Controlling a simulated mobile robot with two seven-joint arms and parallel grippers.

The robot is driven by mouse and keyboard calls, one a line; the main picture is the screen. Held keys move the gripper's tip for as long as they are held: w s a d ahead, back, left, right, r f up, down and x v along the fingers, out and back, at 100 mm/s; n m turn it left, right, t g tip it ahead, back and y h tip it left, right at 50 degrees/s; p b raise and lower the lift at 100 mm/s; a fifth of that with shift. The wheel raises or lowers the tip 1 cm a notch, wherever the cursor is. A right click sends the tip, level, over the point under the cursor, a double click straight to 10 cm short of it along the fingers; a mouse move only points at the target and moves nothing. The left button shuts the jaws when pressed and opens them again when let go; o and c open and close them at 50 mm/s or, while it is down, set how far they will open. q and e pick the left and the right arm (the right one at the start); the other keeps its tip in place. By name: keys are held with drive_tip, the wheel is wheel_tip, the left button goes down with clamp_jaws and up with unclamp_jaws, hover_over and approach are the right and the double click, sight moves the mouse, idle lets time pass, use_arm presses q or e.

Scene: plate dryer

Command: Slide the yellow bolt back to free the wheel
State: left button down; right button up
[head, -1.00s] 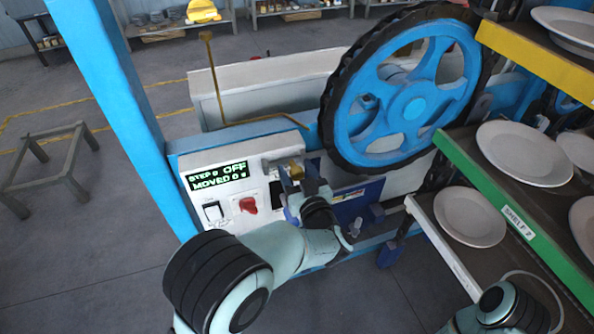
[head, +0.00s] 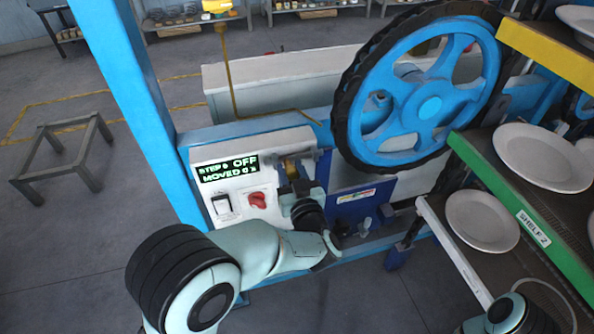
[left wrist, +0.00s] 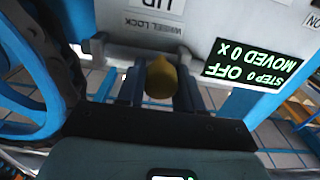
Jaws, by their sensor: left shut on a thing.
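The yellow bolt (head: 290,166) is at the wheel lock on the white control panel (head: 231,208). Its rounded yellow knob (left wrist: 161,77) shows in the left wrist view, below the "WHEEL LOCK" label (left wrist: 151,28). My left gripper (head: 292,174) is shut on this knob, with one finger on each side in the left wrist view (left wrist: 161,90). The blue wheel (head: 430,107) with its dark rim stands right of the panel. The gripper partly hides the bolt in the head view. My right gripper is out of view.
A blue post (head: 122,110) stands left. Shelves with white plates (head: 482,221) stand close on the right.

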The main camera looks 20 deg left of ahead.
use_arm(q)
drive_tip(key=shift+a, duration=0.2)
drive_tip(key=c, duration=0.8)
unclamp_jaws()
drive_tip(key=shift+s+a, duration=0.1)
drive_tip(key=shift+s, duration=0.05)
drive_tip(key=shift+o, duration=0.2)
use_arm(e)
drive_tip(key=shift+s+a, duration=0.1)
use_arm(q)
drive_tip(key=shift+s+d, duration=0.3)
drive_tip(key=shift+d, duration=0.1)
drive_tip(key=b+v, duration=0.1)
drive_tip(key=v, duration=1.1)
drive_tip(key=shift+s+b, duration=0.25)
drive_tip(key=shift+b, duration=0.1)
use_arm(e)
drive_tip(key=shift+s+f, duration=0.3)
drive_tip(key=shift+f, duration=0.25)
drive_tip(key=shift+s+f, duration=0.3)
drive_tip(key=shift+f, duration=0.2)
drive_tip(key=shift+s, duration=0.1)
